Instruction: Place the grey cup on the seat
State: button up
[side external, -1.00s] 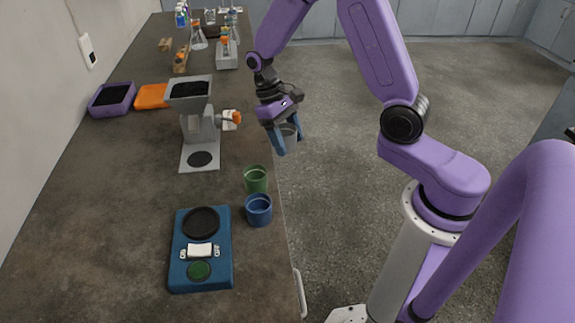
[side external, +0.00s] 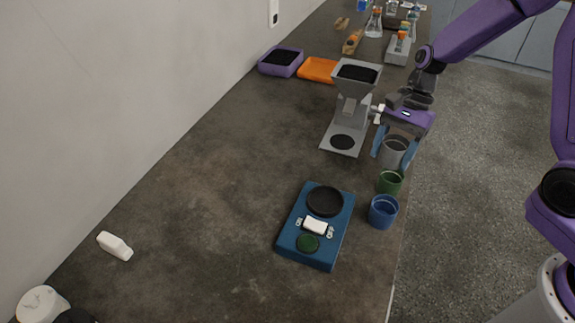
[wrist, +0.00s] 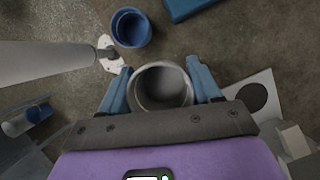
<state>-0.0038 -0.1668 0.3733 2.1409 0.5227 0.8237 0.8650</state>
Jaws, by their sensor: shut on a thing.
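My gripper (side external: 393,155) is shut on the grey cup (side external: 396,144), with blue fingers on either side. It holds the cup upright above the bench's right edge, to the right of the grey hopper stand (side external: 350,108). In the wrist view, the open grey cup (wrist: 163,82) sits between the fingertips. Which part is the seat is not labelled. A dark round disc (side external: 343,142) lies on the hopper stand's base, and also shows in the wrist view (wrist: 252,97), right of the cup. A blue device (side external: 293,240) has a black round disc (side external: 324,201) and a smaller green one.
A green cup (side external: 389,184) and a blue cup (side external: 382,213) stand near the bench's right edge, below my gripper in the picture. A purple tray (side external: 280,65) and orange tray (side external: 317,70) lie behind. A white bottle (side external: 115,246) is at left. The bench's left middle is clear.

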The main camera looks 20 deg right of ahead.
jog(key=a+r+m+t, duration=0.2)
jog(key=a+m+t, duration=0.1)
jog(key=a+m, duration=0.35)
jog(key=m, duration=0.3)
send_over(300, 172)
jog(key=s+d, duration=0.1)
jog(key=d, duration=0.1)
jog(key=shift+t, duration=0.3)
jog(key=f, duration=0.8)
jog(key=shift+a+f, duration=0.15)
jog(key=shift+a, duration=0.1)
jog(key=shift+w+a+f, duration=0.1)
jog(key=shift+w+f, duration=0.05)
jog(key=shift+f, duration=1.6)
jog(key=shift+f+m, duration=0.2)
jog(key=shift+m, duration=0.05)
jog(key=o, duration=1.2)
jog(key=shift+c, duration=0.2)
